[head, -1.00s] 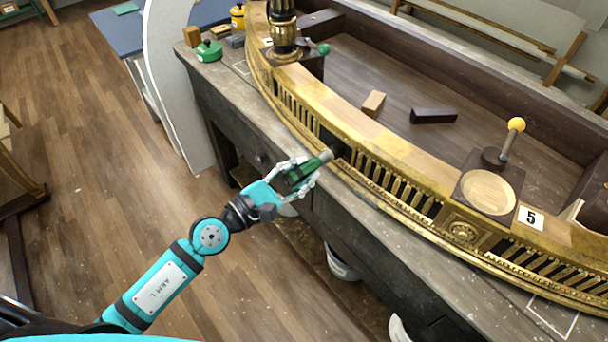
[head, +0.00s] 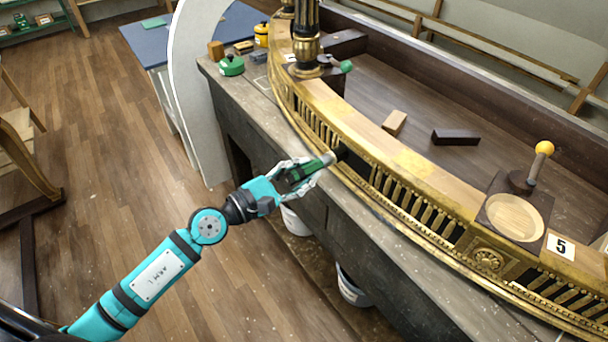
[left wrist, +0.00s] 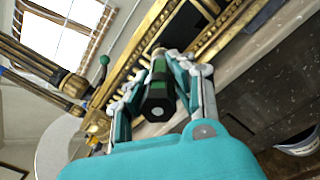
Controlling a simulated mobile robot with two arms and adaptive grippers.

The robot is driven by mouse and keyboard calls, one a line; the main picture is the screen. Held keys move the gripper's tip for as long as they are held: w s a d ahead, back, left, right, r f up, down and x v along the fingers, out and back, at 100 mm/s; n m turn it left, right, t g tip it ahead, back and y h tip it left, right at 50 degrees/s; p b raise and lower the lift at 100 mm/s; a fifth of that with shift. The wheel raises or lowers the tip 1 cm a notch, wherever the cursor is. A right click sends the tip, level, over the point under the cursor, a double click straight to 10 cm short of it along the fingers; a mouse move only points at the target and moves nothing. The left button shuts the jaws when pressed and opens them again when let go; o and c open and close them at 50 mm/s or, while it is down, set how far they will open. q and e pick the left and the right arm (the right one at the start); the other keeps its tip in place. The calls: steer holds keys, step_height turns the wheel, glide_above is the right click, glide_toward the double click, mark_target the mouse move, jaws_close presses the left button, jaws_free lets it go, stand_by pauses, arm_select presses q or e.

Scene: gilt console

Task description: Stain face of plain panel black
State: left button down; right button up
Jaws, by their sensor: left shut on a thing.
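My left gripper (head: 308,172) is shut on a green-and-black cylindrical tool (head: 312,168) with a pale tip end. The left wrist view shows the tool's dark rear end (left wrist: 158,103) between the fingers. The tool points at the front of the curved gilt console. A plain, dark panel (head: 357,162) is set in the gilt frieze just right of the tool's tip; it also shows dark in the left wrist view (left wrist: 186,27). I cannot tell whether the tip touches it or how evenly its face is coloured. My right gripper is not in view.
The gilt frieze (head: 410,202) runs along a grey bench (head: 385,238). A green container (head: 231,65) stands at the bench's left end.

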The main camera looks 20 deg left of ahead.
mark_target(287, 181)
arm_select(q)
steer(key=shift+s+a+f+b, duration=0.15)
steer(key=shift+s+a+b, duration=0.3)
steer(key=b+v, duration=0.1)
steer(key=v, duration=0.2)
steer(key=shift+s+a+b, duration=0.15)
steer(key=shift+s+b, duration=0.05)
steer(key=shift+b, duration=0.2)
steer(key=shift+s+a, duration=0.3)
steer(key=shift+s, duration=0.1)
steer(key=shift+s+a+b, duration=0.4)
steer(key=shift+s+b, duration=0.2)
steer(key=shift+b, duration=0.25)
steer(key=shift+s+a+b, duration=0.45)
steer(key=shift+s+b, duration=0.05)
steer(key=shift+s, duration=0.1)
